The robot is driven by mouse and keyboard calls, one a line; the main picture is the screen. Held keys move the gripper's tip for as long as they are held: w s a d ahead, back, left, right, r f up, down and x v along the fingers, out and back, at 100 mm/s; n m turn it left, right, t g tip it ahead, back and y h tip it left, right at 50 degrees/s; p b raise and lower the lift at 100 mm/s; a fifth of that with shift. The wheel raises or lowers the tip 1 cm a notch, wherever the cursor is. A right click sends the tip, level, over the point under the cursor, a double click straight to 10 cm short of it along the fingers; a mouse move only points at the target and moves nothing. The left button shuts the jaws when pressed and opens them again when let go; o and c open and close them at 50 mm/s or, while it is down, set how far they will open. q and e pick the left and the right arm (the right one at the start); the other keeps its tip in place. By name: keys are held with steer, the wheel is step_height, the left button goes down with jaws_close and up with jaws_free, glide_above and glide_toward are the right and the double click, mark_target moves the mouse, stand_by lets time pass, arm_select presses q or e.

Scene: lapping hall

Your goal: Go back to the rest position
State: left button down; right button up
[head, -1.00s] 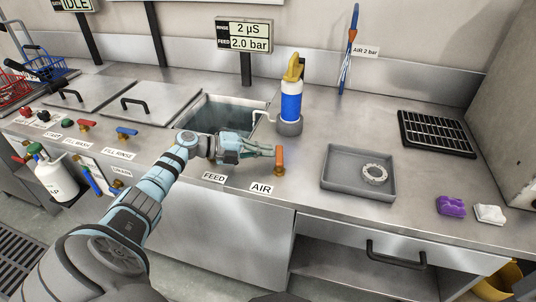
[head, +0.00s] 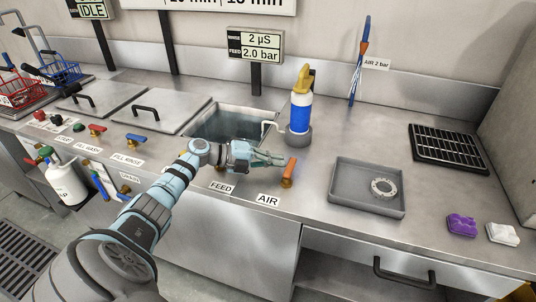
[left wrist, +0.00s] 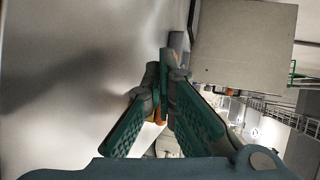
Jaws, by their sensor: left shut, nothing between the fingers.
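My left gripper (head: 274,159) reaches in from the left over the front of the bench. Its fingers are shut with nothing between them. The tips are close to the orange handle (head: 290,168) of the AIR valve; I cannot tell whether they touch it. In the left wrist view the green-padded fingers of my left gripper (left wrist: 163,85) come together, with a bit of orange showing behind them. The FEED label (head: 221,188) and AIR label (head: 268,201) sit on the front edge below the gripper. My right gripper is not in view.
An open sink (head: 225,122) lies behind the gripper, with a blue and yellow cartridge (head: 300,110) beside it. To the right are a grey tray (head: 350,200) holding a pale ring (head: 384,188), a black rack (head: 450,147), and purple (head: 461,225) and white (head: 503,234) blocks.

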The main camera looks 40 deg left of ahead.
arm_select(q)
steer(key=v, duration=1.2)
